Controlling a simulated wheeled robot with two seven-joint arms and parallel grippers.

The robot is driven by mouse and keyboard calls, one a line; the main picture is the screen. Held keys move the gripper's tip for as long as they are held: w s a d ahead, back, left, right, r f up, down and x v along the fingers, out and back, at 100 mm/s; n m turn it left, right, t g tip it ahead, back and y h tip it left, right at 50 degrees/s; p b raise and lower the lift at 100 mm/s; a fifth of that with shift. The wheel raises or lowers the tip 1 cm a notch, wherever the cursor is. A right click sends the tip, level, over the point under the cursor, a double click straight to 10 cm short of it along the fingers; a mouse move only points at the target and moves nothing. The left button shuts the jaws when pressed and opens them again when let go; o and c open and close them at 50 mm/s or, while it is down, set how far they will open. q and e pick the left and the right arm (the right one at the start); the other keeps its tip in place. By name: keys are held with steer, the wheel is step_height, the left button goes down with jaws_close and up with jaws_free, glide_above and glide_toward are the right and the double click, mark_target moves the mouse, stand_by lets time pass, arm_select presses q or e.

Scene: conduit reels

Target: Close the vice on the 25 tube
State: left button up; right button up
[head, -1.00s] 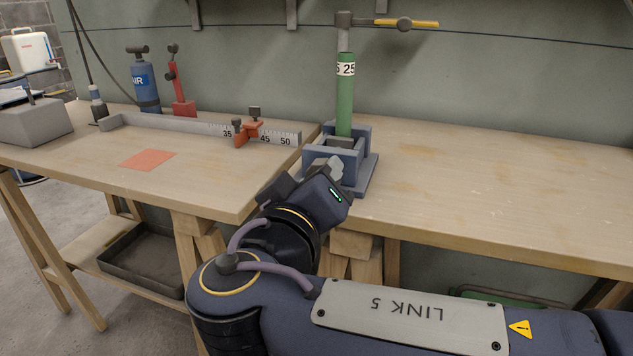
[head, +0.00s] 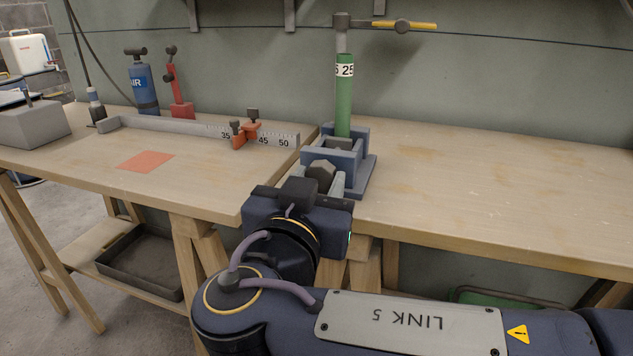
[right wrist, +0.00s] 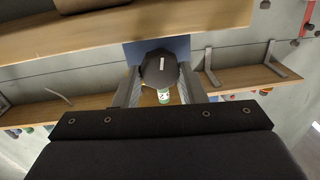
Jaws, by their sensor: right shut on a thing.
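The 25 tube (head: 344,110) is green with a white band marked 25. It stands upright in the blue-grey vice (head: 362,178) at the left end of the right bench. A dark faceted knob (head: 321,171) is on the vice's front. My right gripper (head: 320,183) is shut on this knob, one finger on each side. The tube's lower end is hidden inside the vice. My left gripper is out of view.
A grey rod with a yellow-handled crossbar (head: 400,25) rises above the tube. Left of the vice lies a measuring rail (head: 190,127) with an orange stop (head: 243,135). A blue air pump (head: 143,88) stands behind it. The right bench (head: 480,190) is clear.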

steer(key=shift+m, duration=0.3)
steer(key=o, duration=1)
steer(key=p+v, duration=0.1)
steer(key=v, duration=0.6)
steer(key=shift+s+a+p, duration=0.1)
steer(key=shift+s+p, duration=0.2)
steer(key=shift+s, duration=0.1)
